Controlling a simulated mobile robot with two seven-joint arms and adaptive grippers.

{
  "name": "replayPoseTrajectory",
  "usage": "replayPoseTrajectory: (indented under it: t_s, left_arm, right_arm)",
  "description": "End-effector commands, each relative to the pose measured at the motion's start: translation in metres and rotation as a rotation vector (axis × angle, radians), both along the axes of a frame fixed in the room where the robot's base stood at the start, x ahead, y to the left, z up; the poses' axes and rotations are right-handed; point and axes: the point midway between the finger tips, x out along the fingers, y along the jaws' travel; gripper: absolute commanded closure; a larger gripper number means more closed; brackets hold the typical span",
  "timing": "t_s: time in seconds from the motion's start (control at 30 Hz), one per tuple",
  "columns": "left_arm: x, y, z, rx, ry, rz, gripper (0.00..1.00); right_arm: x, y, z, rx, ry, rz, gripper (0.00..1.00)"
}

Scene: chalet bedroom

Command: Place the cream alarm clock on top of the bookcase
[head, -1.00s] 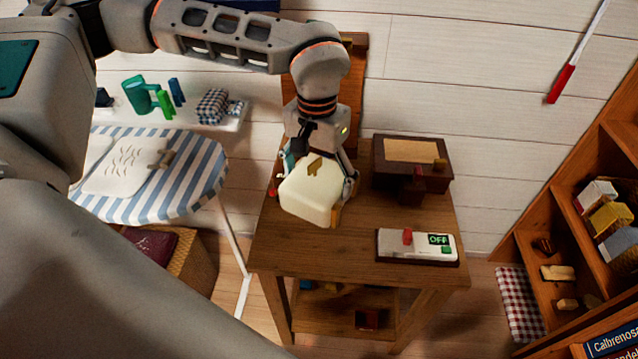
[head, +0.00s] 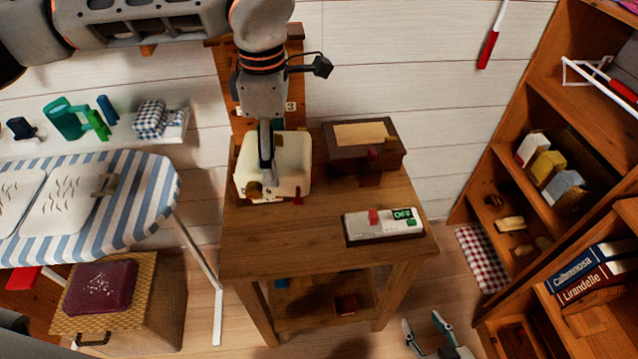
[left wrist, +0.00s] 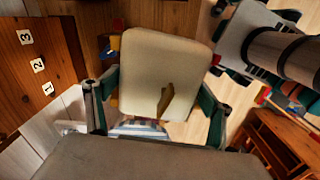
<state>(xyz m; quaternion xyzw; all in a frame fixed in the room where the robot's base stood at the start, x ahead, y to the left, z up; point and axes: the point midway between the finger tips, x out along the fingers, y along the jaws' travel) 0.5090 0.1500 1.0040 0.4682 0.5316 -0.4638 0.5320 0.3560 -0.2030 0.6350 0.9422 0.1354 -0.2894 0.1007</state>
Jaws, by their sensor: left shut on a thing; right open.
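The cream alarm clock (head: 290,160) is a rounded, pale block over the left part of the small wooden table. My left gripper (head: 268,168) is shut on it from above. In the left wrist view the clock (left wrist: 160,60) sits between the two fingers, one at each side. I cannot tell whether it touches the table top. My right gripper (head: 430,338) is open and empty, low in the head view near the floor by the bookcase. The wooden bookcase (head: 532,82) stands at the right with filled shelves; its top is not clearly in view.
The table (head: 280,235) also holds a dark brown box (head: 390,155) and a white device reading OFF (head: 385,225). A striped ironing board (head: 130,195) and a wicker basket (head: 155,310) stand left. Floor shows between table and bookcase.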

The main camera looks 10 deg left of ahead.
Motion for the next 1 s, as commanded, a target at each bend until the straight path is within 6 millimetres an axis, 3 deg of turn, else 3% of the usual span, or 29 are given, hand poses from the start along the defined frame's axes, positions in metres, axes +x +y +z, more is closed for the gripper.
replayPoseTrajectory:
  t_s: [0.17,0.27,0.8,1.0]
  left_arm:
    - [0.000,-0.008,0.005,-0.004,0.002,0.128,0.52]
    - [0.000,-0.009,-0.004,-0.004,0.005,0.149,0.52]
    - [-0.001,-0.009,-0.126,-0.004,0.007,0.151,0.52]
    - [0.000,-0.009,-0.149,-0.004,0.004,0.149,0.52]
  right_arm:
    - [0.000,0.000,0.000,0.000,0.000,0.000,0.56]
    - [0.000,0.000,0.000,0.000,0.000,0.000,0.56]
    - [0.000,0.001,-0.001,0.002,0.000,0.000,0.56]
    - [0.000,0.001,-0.001,0.002,0.000,0.000,0.56]
